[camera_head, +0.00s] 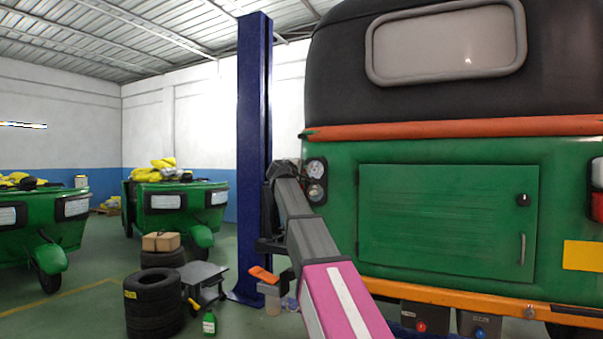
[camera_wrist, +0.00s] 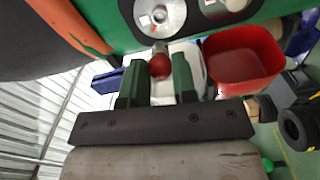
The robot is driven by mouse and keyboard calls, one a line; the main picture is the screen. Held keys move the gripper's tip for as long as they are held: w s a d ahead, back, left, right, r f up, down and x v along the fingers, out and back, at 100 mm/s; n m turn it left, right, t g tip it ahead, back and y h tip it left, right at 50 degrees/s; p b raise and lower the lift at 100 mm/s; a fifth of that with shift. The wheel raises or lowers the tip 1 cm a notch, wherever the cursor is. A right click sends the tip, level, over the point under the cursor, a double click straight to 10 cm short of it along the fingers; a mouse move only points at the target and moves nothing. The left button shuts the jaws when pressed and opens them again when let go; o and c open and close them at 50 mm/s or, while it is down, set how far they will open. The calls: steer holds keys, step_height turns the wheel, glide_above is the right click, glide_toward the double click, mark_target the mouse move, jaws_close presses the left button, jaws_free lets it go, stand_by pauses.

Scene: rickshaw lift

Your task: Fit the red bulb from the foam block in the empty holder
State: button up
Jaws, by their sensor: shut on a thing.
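My gripper (camera_wrist: 157,76) has its two green fingers on either side of the red bulb (camera_wrist: 160,67) in the wrist view and is shut on it. The bulb's metal base points up in the picture, toward a silver round holder (camera_wrist: 160,14) in the green rear panel. The base looks close to the holder's edge; I cannot tell whether they touch. In the head view the lamp cluster (camera_head: 316,181) has two round holders, and my gripper (camera_head: 284,169) is just left of it. The bulb is hidden there. I cannot make out the foam block.
A red open container (camera_wrist: 243,56) is right of the fingers in the wrist view. In the head view a blue post (camera_head: 254,150) stands close behind my arm. Stacked tyres (camera_head: 153,305), a low stand (camera_head: 203,279) and a green bottle (camera_head: 209,323) are on the floor.

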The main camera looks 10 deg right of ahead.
steer(key=w+d+n, duration=0.1)
steer(key=w+d, duration=0.3)
steer(key=w, duration=0.1)
steer(key=shift+w+n, duration=0.4)
steer(key=shift+s+d, duration=0.15)
stand_by(0.9)
steer(key=shift+w+d, duration=0.3)
steer(key=shift+w, duration=0.15)
stand_by(2.1)
